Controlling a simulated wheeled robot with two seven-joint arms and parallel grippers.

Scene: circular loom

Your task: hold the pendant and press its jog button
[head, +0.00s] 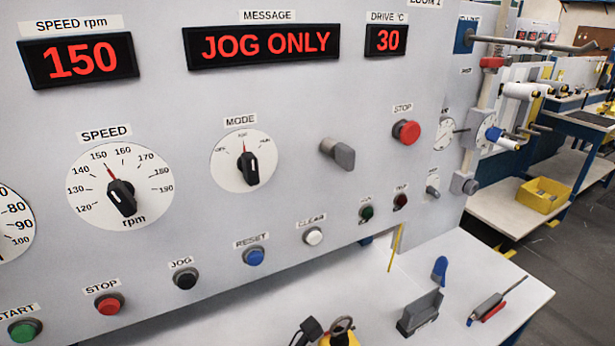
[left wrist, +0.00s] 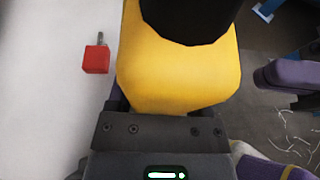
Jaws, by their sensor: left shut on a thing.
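The yellow pendant (left wrist: 178,70) fills the middle of the left wrist view, with a large dark round part (left wrist: 190,18) at its far end. My left gripper (left wrist: 170,112) is shut on the pendant's near end; its fingertips are mostly hidden by the pendant. I cannot make out the jog button on the pendant. In the head view, a yellow body with a dark top and a ring (head: 340,336) shows at the bottom edge, cut off by the frame. My right gripper is in neither view.
The panel's message display (head: 265,44) reads JOG ONLY. A black JOG button (head: 185,278) sits on the panel. A red block (left wrist: 97,60) lies on the pale surface left of the pendant. A grey holder (head: 420,313) and a tool (head: 488,307) are on the white table.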

